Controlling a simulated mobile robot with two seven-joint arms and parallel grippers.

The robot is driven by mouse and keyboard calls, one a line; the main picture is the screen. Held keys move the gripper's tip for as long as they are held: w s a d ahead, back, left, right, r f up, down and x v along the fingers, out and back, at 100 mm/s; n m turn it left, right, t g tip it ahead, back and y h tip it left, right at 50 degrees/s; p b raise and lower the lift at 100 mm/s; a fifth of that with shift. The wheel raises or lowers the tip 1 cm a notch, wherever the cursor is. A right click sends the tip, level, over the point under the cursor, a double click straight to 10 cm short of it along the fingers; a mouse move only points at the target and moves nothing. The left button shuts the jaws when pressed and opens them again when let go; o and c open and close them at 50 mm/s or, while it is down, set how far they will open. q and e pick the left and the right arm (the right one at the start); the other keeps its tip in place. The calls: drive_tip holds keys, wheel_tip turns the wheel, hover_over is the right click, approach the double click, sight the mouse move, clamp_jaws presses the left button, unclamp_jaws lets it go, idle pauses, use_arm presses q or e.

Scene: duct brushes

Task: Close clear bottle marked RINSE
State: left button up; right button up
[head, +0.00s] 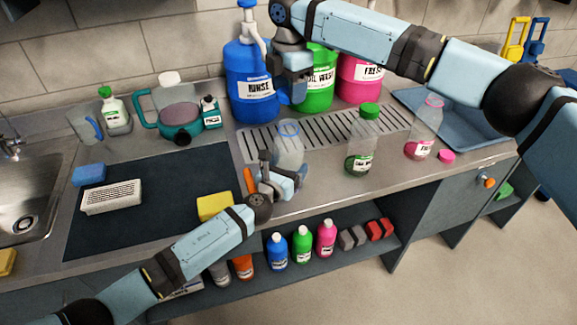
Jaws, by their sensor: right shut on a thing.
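A clear bottle (290,153) with a blue ring at its open neck stands at the front of the slotted drain strip. No label shows on it. My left gripper (281,172) is at its lower part, with fingers close around or beside it. The bottle's base is hidden, and I cannot tell whether the fingers are shut on it. My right gripper (297,90) is above and behind the bottle, in front of the large containers. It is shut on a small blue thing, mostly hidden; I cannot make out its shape.
A large blue RINSE container (253,97) with a pump stands behind, beside green and pink ones. A green-capped bottle (364,140) and an open pink-ringed bottle (424,128) stand to the right, a pink cap (447,156) near the latter. A yellow sponge (214,206) lies front left.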

use_arm(q)
drive_tip(key=shift+c, duration=0.4)
use_arm(e)
drive_tip(key=shift+f, duration=2.5)
drive_tip(key=shift+f, duration=0.1)
drive_tip(key=shift+f, duration=0.8)
drive_tip(key=shift+f, duration=0.55)
